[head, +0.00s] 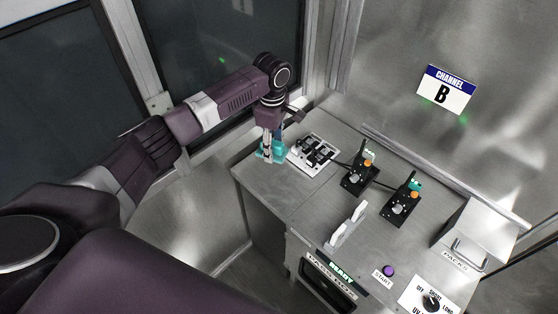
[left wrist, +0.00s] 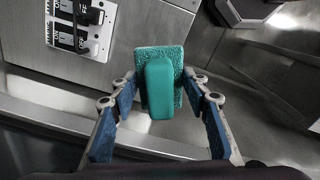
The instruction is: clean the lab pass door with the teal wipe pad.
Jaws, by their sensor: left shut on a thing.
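The teal wipe pad (head: 264,154) is at the left end of the steel counter, beside the switch panel. In the left wrist view the pad (left wrist: 161,88) shows a textured face and a smooth raised grip. My left gripper (head: 269,147) points down over it and is shut on its grip, with the blue fingers on both sides. I cannot tell whether the pad touches the counter. The pass box front (head: 326,284), with a dark pane and a lit READY sign (head: 341,274), is low on the counter's front. My right gripper is not in view.
A switch panel (head: 314,153) stands right beside the pad. A steel wall rises behind.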

